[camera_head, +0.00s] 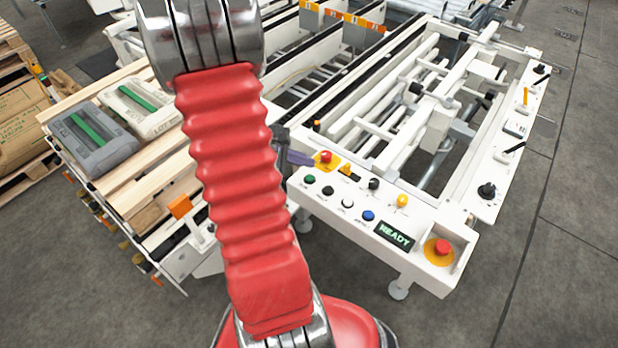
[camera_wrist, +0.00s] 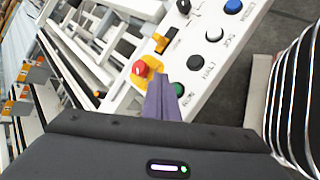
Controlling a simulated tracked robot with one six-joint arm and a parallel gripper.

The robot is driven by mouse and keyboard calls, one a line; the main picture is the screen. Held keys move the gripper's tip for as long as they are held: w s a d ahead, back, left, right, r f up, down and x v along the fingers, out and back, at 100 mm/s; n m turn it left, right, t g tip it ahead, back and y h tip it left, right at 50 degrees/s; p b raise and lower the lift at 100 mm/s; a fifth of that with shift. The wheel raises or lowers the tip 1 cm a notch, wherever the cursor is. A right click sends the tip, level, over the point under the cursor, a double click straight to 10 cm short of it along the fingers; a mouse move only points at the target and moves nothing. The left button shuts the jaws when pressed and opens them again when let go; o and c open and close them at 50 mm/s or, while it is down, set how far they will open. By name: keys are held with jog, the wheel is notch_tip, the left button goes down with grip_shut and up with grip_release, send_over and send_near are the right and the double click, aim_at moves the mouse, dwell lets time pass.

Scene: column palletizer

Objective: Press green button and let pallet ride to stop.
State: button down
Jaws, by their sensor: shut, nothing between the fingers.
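The green button (camera_head: 310,179) sits at the left end of the white control panel (camera_head: 368,192). In the wrist view the green button (camera_wrist: 179,90) is partly hidden behind the purple fingers of my gripper (camera_wrist: 160,82). My gripper (camera_head: 306,159) is shut and empty, with its tips close to the green button, between it and the red emergency button (camera_head: 326,156). I cannot tell whether the tips touch anything. The wooden pallet (camera_head: 168,193) stands on the left, carrying a grey bag (camera_head: 93,138) and a pale bag (camera_head: 140,107). The panel display (camera_head: 394,235) reads READY.
Black, white and blue buttons (camera_head: 368,215) and a yellow knob (camera_head: 402,200) share the panel. A second red emergency button (camera_head: 442,247) sits at its right end. The white conveyor frame (camera_head: 440,85) extends behind. Stacked pallets and cartons (camera_head: 22,105) stand far left. Floor on the right is clear.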

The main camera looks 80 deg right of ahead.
aim_at(310, 178)
jog(key=shift+f, duration=1.7)
